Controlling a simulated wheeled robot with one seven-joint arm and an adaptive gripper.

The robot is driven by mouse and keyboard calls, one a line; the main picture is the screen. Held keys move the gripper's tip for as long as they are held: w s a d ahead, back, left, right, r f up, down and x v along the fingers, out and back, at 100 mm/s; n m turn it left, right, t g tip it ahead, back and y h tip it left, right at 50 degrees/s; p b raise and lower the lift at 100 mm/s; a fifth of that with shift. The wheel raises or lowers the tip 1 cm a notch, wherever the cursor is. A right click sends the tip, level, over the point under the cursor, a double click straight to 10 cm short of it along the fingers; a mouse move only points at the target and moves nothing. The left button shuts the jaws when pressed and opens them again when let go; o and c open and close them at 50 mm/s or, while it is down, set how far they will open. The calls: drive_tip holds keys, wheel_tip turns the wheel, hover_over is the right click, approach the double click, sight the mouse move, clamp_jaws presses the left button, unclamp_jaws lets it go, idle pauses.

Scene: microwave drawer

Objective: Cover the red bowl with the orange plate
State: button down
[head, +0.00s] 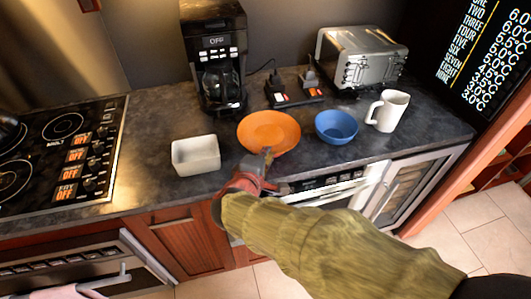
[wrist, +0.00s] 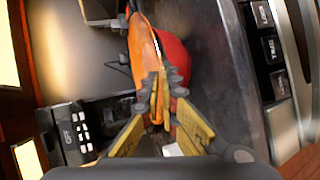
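The orange plate (head: 268,131) is over the counter between the white square dish and the blue bowl in the head view. In the wrist view the plate (wrist: 143,52) shows nearly edge-on, its near rim between my fingertips. My gripper (head: 267,153) is closed on that rim; its fingers also show in the wrist view (wrist: 162,92). The red bowl (wrist: 175,58) shows right beside the plate's underside in the wrist view. In the head view the plate hides the bowl. I cannot tell whether plate and bowl touch.
A white square dish (head: 196,156) stands left of the plate, a blue bowl (head: 337,127) and white mug (head: 388,110) right. A coffee maker (head: 217,60) and toaster (head: 360,58) stand behind. The stove (head: 65,150) is far left. Some counter is free left of the coffee maker.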

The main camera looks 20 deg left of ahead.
drive_tip(key=shift+f+b, duration=0.15)
drive_tip(key=shift+b, duration=0.15)
idle(0.4)
drive_tip(key=c, duration=2)
unclamp_jaws()
drive_tip(key=shift+o, duration=0.2)
drive_tip(key=shift+f, duration=0.1)
drive_tip(key=v, duration=1.2)
